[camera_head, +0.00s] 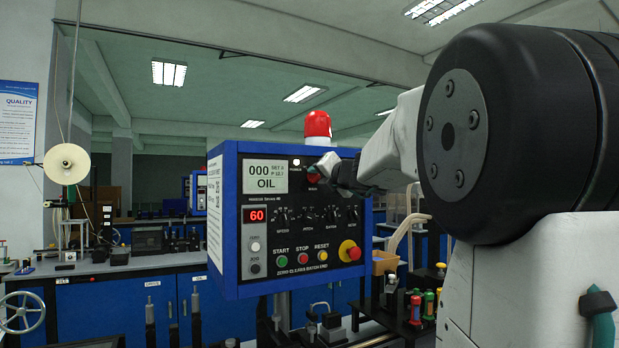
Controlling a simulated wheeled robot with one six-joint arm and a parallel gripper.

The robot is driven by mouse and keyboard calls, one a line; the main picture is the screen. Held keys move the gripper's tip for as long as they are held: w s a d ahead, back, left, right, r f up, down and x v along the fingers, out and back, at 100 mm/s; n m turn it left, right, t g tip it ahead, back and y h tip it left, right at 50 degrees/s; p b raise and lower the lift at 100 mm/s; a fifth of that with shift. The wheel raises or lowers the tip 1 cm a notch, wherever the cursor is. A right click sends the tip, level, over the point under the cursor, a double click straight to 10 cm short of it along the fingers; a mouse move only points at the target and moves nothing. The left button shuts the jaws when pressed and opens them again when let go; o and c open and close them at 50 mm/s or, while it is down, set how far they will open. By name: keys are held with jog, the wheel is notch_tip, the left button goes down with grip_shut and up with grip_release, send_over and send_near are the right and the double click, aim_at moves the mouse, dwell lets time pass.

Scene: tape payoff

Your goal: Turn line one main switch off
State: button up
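A blue control box (228,220) with a dark front panel stands in the middle of the view. A red knob (313,176) sits at the upper right of its panel, with a small label below it that seems to read MAIN. My gripper (326,166) is at this knob, coming in from the right, and its fingers cover part of it. I cannot tell whether the fingers touch the knob or stand in front of it. The knob's pointing direction is hidden. The finger gap is too small and covered to judge.
A red emergency button (349,251) on a yellow base sits at the panel's lower right, with green, red and yellow buttons beside it. A red beacon (317,127) tops the box. A bench (110,268) with a tape reel (67,164) stands at left. My arm fills the right.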

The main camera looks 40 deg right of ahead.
grip_shut()
jog(key=shift+n, duration=0.5)
jog(key=n, duration=0.3)
jog(key=shift+n, duration=0.4)
jog(key=n, duration=0.4)
jog(key=shift+n, duration=0.3)
jog(key=n, duration=0.8)
jog(key=shift+n, duration=0.4)
grip_release()
